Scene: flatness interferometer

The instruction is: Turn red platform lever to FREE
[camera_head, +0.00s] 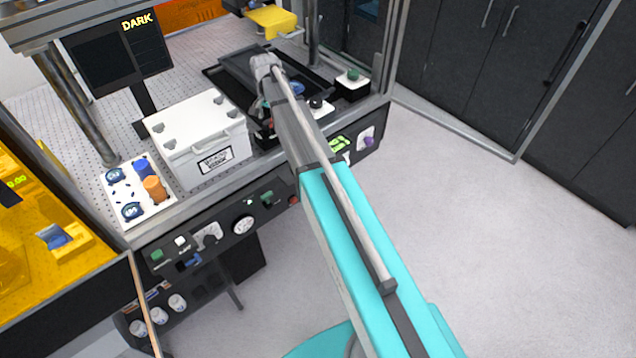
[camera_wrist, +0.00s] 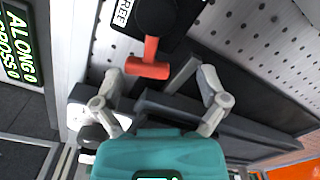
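The red platform lever (camera_wrist: 148,60) shows in the wrist view, a red T-shaped handle on a round black hub (camera_wrist: 155,15). A white label reading FREE (camera_wrist: 122,13) lies just left of the hub. The handle points down the picture, towards my gripper. My gripper (camera_wrist: 160,73) is open, with one grey finger on each side of the handle and visible gaps to both. I cannot tell its height over the lever.
A white lidded box (camera_head: 196,135) stands left of my arm on the perforated table. A small box with a green knob (camera_head: 352,80) is to the right. A control panel (camera_head: 215,235) runs along the front edge. A green ALONG/CROSS display (camera_wrist: 15,45) shows in the wrist view.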

